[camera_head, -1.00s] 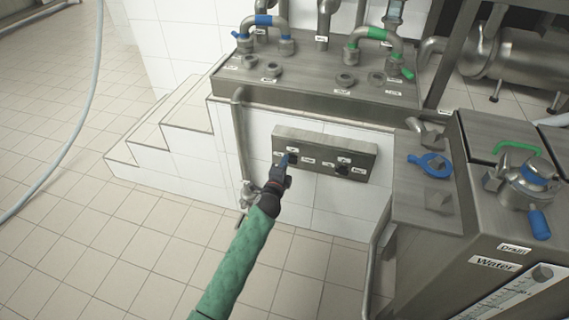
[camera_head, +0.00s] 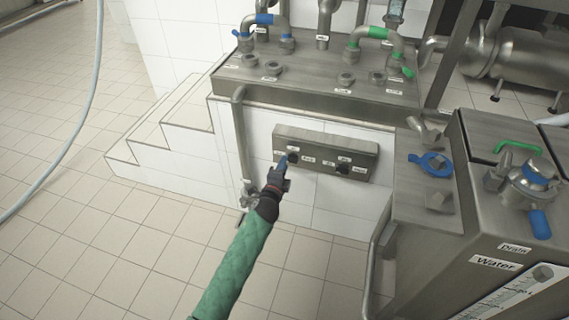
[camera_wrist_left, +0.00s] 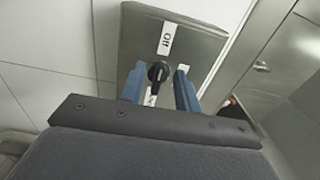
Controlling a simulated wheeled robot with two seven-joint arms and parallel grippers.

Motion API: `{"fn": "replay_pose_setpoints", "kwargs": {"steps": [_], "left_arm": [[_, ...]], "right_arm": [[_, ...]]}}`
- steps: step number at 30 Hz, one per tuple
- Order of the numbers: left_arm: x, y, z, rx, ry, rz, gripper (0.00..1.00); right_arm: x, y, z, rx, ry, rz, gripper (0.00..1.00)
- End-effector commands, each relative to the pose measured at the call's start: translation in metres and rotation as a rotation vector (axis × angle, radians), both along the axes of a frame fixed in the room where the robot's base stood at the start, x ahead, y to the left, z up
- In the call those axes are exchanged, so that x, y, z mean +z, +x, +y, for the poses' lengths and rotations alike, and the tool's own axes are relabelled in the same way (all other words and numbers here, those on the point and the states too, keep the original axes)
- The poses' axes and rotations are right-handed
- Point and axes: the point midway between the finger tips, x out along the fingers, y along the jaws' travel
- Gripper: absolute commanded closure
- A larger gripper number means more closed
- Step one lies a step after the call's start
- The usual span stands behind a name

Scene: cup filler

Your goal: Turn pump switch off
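A grey steel switch box (camera_head: 325,144) is fixed to the white tiled wall. It carries two black rotary switches, a left one (camera_head: 293,157) and a right one (camera_head: 343,169), with small white labels too small to read in the head view. My left gripper (camera_head: 284,161) is at the left switch. In the left wrist view its two blue fingers (camera_wrist_left: 159,88) stand open on either side of the black switch knob (camera_wrist_left: 157,72), with small gaps visible. A label reading "Off" (camera_wrist_left: 166,39) is above the knob there. My right gripper is out of view.
A steel ledge with pipe fittings (camera_head: 315,85) juts out above the box. A thin pipe with a valve (camera_head: 240,140) runs down just left of it. A steel tank unit labelled "Water" (camera_head: 495,263) stands to the right. The tiled floor (camera_head: 130,225) is clear.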

Motion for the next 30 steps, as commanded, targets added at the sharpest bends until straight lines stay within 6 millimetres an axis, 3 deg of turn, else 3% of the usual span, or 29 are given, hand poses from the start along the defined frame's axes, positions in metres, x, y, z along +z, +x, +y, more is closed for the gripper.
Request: {"fn": "replay_pose_setpoints", "kwargs": {"steps": [6,12,30], "left_arm": [[-0.001,-0.034,0.009,0.0,-0.001,0.001,0.67],[-0.001,-0.052,0.014,0.0,-0.001,0.001,0.67],[-0.001,-0.056,0.015,0.0,-0.001,0.001,0.67]], "right_arm": [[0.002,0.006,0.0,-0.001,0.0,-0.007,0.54],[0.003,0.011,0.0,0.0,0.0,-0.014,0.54],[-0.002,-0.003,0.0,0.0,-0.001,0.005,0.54]]}}
